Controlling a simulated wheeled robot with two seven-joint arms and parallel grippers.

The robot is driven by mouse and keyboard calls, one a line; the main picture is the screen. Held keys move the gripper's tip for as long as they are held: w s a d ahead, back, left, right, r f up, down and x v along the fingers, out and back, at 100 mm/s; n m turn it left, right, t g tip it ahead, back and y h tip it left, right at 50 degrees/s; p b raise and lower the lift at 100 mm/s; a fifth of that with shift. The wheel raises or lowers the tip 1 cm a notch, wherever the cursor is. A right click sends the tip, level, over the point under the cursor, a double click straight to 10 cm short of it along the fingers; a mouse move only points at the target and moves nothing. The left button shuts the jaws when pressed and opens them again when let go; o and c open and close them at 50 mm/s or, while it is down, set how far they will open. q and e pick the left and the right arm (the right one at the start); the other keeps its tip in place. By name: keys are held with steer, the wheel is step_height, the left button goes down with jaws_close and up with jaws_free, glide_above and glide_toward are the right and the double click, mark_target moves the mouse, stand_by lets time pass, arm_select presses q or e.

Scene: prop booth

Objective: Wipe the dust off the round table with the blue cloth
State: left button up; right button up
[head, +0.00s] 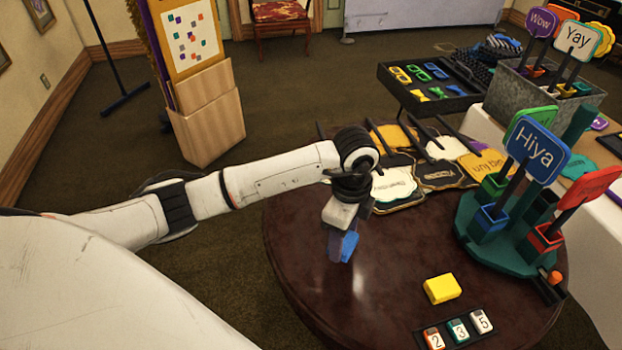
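The round table (310,270) has a dark reddish-brown glossy top. My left arm reaches in from the left, and my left gripper (342,246) points down over the table's left part. A small blue piece, which looks like the blue cloth (349,245), is between its fingers. The gripper appears shut on it. I cannot tell whether the cloth touches the tabletop. A pale streak shows on the top just below the gripper; I cannot tell whether it is dust or glare. My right gripper is not in view.
A yellow block (441,289) and a tray of number blocks (459,330) are at the front. A green stand (480,222) holds signs, including a blue Hiya sign (537,141), at the right. Several flat signs (440,172) lie at the back. The table's left front is clear.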

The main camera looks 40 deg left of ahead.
arm_select(q)
steer(key=shift+r+p, duration=0.55)
steer(key=shift+r, duration=0.55)
